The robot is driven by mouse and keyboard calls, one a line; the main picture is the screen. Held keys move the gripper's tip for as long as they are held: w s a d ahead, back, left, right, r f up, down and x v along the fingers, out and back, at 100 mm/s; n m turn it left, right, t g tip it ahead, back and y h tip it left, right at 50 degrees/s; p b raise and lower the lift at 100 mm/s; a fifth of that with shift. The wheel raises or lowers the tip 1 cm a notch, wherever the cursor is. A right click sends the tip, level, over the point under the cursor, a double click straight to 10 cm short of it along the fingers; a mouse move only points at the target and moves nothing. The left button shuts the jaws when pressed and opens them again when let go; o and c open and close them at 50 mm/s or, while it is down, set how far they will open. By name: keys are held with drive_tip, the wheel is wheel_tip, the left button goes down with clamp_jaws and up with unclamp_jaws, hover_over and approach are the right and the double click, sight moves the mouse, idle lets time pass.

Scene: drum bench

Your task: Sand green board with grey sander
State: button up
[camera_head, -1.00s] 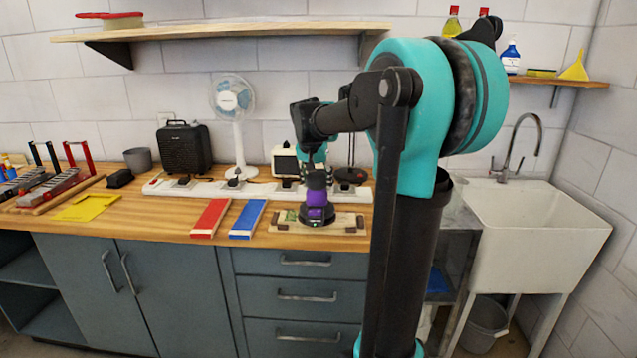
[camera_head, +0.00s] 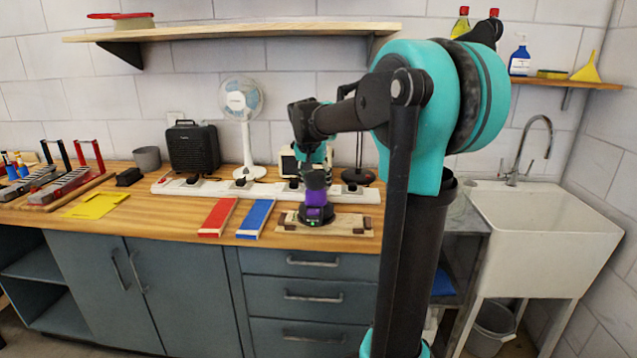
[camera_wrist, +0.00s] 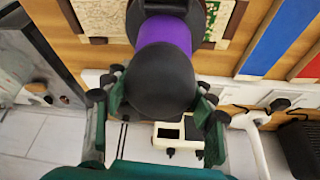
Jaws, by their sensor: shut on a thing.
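The sander (camera_head: 314,196) has a purple body, a dark round head on top and a black round base. It stands upright on a pale board with green patches (camera_head: 350,226), left of the board's middle. The board lies in a wooden holder at the bench's front edge. In the wrist view the green-speckled board (camera_wrist: 100,16) shows on both sides of the sander (camera_wrist: 163,35). My gripper (camera_head: 316,162) is above the sander, and its dark green fingers (camera_wrist: 160,88) are shut on the round head. The sander's underside and the board under it are hidden.
A blue board (camera_head: 255,219) and a red board (camera_head: 217,217) lie left of the green one. A white power strip (camera_head: 222,188) runs behind them, with a fan (camera_head: 243,120) and a black heater (camera_head: 192,147) further back. A yellow sheet (camera_head: 97,205) lies left.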

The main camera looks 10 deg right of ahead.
drive_tip(key=shift+w+a, duration=0.15)
drive_tip(key=shift+a, duration=0.35)
drive_tip(key=shift+w+a, duration=0.15)
drive_tip(key=shift+a, duration=0.35)
drive_tip(key=shift+o, duration=0.2)
drive_tip(key=shift+w+a+f, duration=0.1)
drive_tip(key=shift+w+a, duration=0.05)
drive_tip(key=shift+a, duration=0.5)
drive_tip(key=shift+w+a+f, duration=0.1)
drive_tip(key=shift+w+a, duration=0.05)
drive_tip(key=shift+a, duration=0.45)
drive_tip(key=shift+w+r, duration=0.1)
drive_tip(key=shift+r, duration=2.95)
drive_tip(key=shift+c, duration=0.2)
drive_tip(key=shift+d, duration=0.1)
